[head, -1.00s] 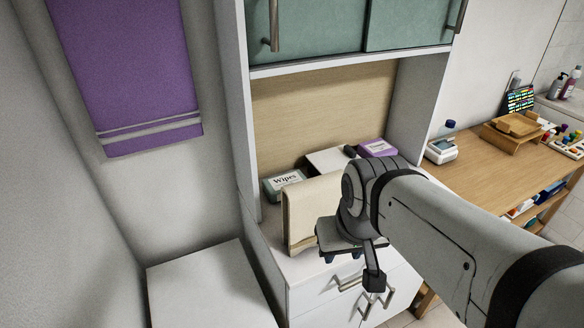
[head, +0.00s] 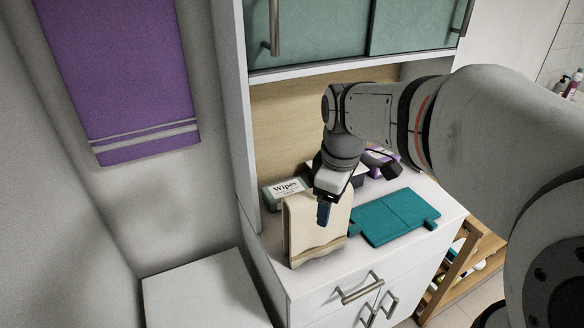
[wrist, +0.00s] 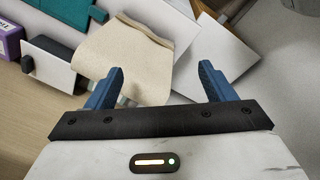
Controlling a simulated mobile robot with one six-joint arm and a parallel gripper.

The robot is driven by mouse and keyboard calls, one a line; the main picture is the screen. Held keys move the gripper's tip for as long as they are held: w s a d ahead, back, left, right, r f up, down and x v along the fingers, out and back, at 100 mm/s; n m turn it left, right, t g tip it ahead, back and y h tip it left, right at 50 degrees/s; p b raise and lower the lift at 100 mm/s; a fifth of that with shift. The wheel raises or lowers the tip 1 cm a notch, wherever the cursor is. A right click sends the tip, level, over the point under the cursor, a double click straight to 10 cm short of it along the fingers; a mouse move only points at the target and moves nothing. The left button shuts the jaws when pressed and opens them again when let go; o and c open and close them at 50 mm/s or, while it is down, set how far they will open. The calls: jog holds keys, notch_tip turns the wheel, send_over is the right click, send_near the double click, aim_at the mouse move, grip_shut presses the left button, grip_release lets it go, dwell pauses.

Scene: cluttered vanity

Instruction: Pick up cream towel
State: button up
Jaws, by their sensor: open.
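The cream towel (head: 303,232) hangs upright, as if draped over something, at the front left of the white counter in the head view. It also shows in the wrist view (wrist: 124,58), ahead of the fingers and mostly left of centre. My gripper (head: 323,213) points down in front of the towel's upper right part in the head view. In the wrist view my gripper (wrist: 160,70) has its two blue fingers apart with nothing held. The left finger overlaps the towel's edge in that view; I cannot tell whether they touch.
A teal folded item (head: 396,216) lies on the counter to the right of the towel. A wipes box (head: 287,188) stands behind it. A purple box (head: 383,163) is farther back, partly behind my arm. Green cabinets (head: 320,35) hang above.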

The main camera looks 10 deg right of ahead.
jog(key=w+n, duration=0.3)
jog(key=w+f+n+g, duration=0.1)
jog(key=w+n, duration=0.6)
jog(key=shift+w+f+g, duration=0.3)
jog(key=shift+f+n, duration=0.3)
notch_tip(320, 180, down, 7)
jog(key=shift+p, duration=0.4)
jog(key=shift+a, duration=0.1)
jog(key=c, duration=1.6)
